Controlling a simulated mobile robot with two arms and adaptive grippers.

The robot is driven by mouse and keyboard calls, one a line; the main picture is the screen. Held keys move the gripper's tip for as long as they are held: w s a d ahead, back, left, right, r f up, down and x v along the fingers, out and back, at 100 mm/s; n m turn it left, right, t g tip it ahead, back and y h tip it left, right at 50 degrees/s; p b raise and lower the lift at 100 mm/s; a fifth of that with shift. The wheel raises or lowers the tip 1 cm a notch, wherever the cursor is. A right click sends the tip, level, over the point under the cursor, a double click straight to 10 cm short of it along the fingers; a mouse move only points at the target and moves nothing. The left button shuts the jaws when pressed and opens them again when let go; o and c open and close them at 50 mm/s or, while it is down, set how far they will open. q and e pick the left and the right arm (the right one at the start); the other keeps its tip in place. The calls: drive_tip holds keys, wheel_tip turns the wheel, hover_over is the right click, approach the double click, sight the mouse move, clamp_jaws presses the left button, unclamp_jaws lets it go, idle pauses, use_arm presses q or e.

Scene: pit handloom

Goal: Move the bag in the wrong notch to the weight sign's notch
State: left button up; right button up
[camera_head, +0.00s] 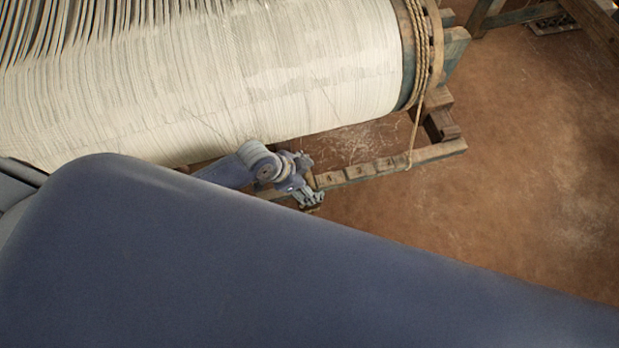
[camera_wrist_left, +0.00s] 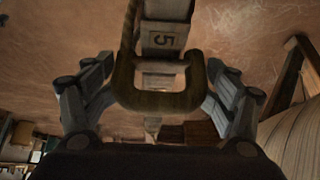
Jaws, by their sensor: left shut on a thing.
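My left gripper (camera_head: 308,198) is low beside the notched wooden rail (camera_head: 385,165), at the rail's left part. In the left wrist view its fingers close from both sides on a thick brown U-shaped loop (camera_wrist_left: 160,102), which looks like the handle of the bag. The bag's body cannot be made out in either view. Beyond the loop, a wooden piece bears a plate marked 5 (camera_wrist_left: 162,40). No weight sign can be read in the head view. My right gripper is not in view.
The wide warp beam (camera_head: 250,75) with pale threads fills the upper left. A rope (camera_head: 413,130) hangs from its end drum to the rail. My own blue arm link covers the lower part. Bare earth floor (camera_head: 520,170) lies open at the right.

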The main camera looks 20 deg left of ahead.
use_arm(q)
drive_tip(key=shift+w+f, duration=0.1)
drive_tip(key=shift+f, duration=0.05)
idle(0.8)
drive_tip(key=o, duration=2.1)
drive_tip(key=shift+s+f, duration=0.2)
drive_tip(key=shift+a+r, duration=0.2)
drive_tip(key=shift+r, duration=0.25)
drive_tip(key=v, duration=0.4)
drive_tip(key=s+a, duration=0.4)
drive_tip(key=a, duration=0.1)
drive_tip(key=s+a, duration=0.2)
drive_tip(key=a, duration=0.1)
drive_tip(key=shift+s+a, duration=0.15)
drive_tip(key=shift+s, duration=0.25)
drive_tip(key=shift+s+a+r, duration=0.1)
drive_tip(key=shift+s+a, duration=0.3)
drive_tip(key=shift+a, duration=0.15)
